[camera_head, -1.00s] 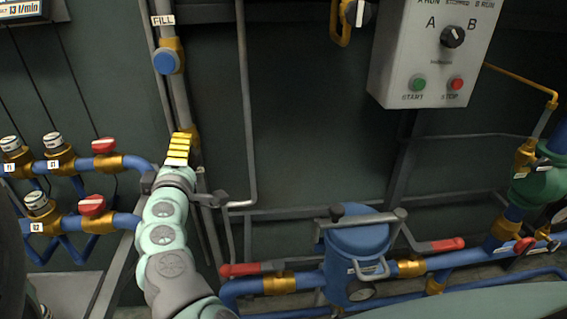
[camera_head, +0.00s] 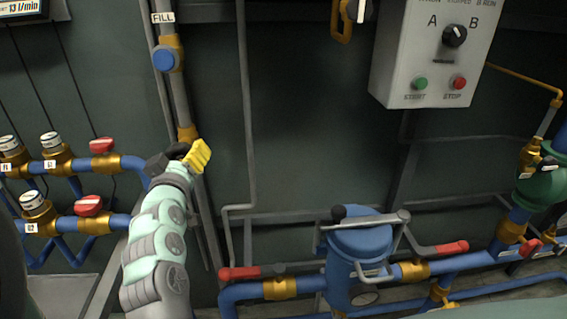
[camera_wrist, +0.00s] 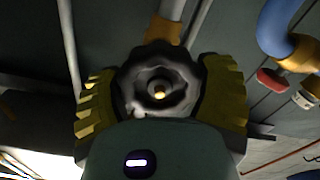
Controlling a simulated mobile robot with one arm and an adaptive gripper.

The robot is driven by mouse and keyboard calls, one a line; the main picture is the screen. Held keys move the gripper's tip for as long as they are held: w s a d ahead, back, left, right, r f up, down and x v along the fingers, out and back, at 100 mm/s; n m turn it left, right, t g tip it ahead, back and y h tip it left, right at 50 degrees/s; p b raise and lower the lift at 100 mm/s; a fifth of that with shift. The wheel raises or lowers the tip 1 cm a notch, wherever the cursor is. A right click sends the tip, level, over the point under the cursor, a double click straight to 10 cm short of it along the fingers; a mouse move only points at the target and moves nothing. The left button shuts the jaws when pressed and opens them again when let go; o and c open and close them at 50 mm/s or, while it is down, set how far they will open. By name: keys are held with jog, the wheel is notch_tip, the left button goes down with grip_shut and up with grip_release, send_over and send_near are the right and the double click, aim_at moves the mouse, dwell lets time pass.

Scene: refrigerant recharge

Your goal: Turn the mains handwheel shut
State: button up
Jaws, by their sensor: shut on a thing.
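A black, lobed handwheel (camera_wrist: 158,82) with a brass-coloured centre fills the middle of the wrist view. My gripper (camera_wrist: 160,95) is shut on it, with a ridged yellow finger pad on its left and right sides. In the head view my gripper (camera_head: 181,160) is at the grey upright pipe, below the pipe's blue FILL knob. One yellow pad shows at its right side there. The arm and fingers hide most of the handwheel in the head view. No label on the handwheel is readable.
The blue FILL knob (camera_head: 167,59) sits above my gripper. Red-handled valves (camera_head: 102,145) on blue pipes are close on the left. A thin grey pipe (camera_head: 246,120) runs down on the right. A blue filter vessel (camera_head: 357,250) and a control box (camera_head: 437,55) stand further right.

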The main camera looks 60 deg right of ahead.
jog(key=m+b, duration=0.1)
jog(key=m, duration=0.4)
jog(key=shift+s+m, duration=0.1)
jog(key=shift+m, duration=0.3)
jog(key=m+b, duration=0.1)
jog(key=m, duration=0.3)
jog(key=shift+m+b, duration=0.3)
jog(key=shift+b, duration=0.05)
jog(key=o, duration=1.1)
jog(key=shift+o, duration=0.2)
